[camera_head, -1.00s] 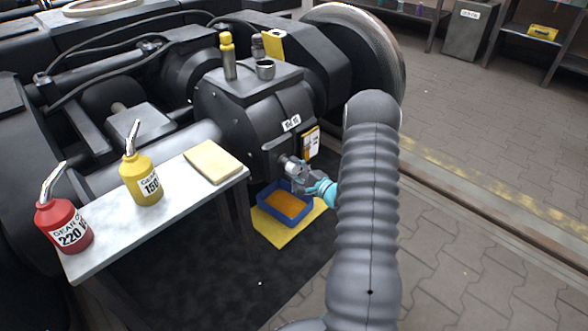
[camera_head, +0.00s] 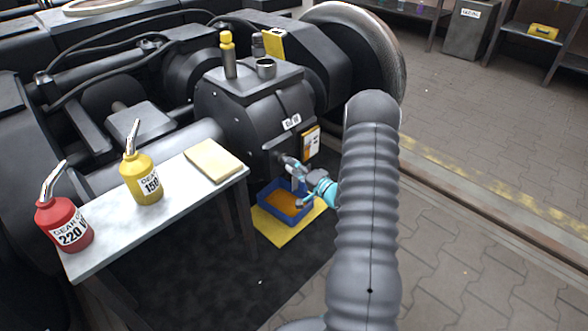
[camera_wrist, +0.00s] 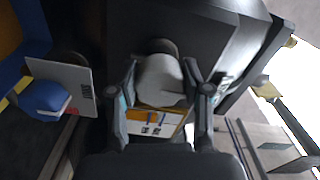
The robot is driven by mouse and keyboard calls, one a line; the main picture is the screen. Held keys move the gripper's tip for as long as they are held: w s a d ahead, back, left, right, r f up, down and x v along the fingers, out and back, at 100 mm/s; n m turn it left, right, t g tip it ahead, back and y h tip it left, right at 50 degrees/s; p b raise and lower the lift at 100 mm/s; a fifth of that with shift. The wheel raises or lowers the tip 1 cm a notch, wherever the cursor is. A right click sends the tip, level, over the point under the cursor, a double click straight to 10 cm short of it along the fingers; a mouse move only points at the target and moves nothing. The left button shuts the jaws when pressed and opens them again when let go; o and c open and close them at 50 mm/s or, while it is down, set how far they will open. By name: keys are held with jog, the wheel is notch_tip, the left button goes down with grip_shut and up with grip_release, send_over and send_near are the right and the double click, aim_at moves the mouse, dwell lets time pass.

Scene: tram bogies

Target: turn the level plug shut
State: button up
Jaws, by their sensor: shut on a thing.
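The level plug (camera_wrist: 160,78) is a light grey round piece in the wrist view, at the face of the dark gearbox (camera_head: 240,115). My gripper (camera_wrist: 162,92) is shut on it, one finger on each side. In the head view my gripper (camera_head: 296,174) reaches the lower right side of the gearbox from the right. The plug is mostly hidden by the fingers there, so I cannot tell how far it is screwed in.
A blue tray (camera_head: 266,208) with orange-brown liquid stands on a yellow mat (camera_head: 270,233) below the gripper. A bench (camera_head: 110,238) at left bears a red oil can (camera_head: 62,222), a yellow oil can (camera_head: 142,178) and a folded cloth (camera_head: 213,160). A label card (camera_head: 309,141) hangs near the plug.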

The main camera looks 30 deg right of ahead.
dwell(0.4)
jog(key=o, duration=1.2)
jog(key=shift+c, duration=0.2)
jog(key=v, duration=1.2)
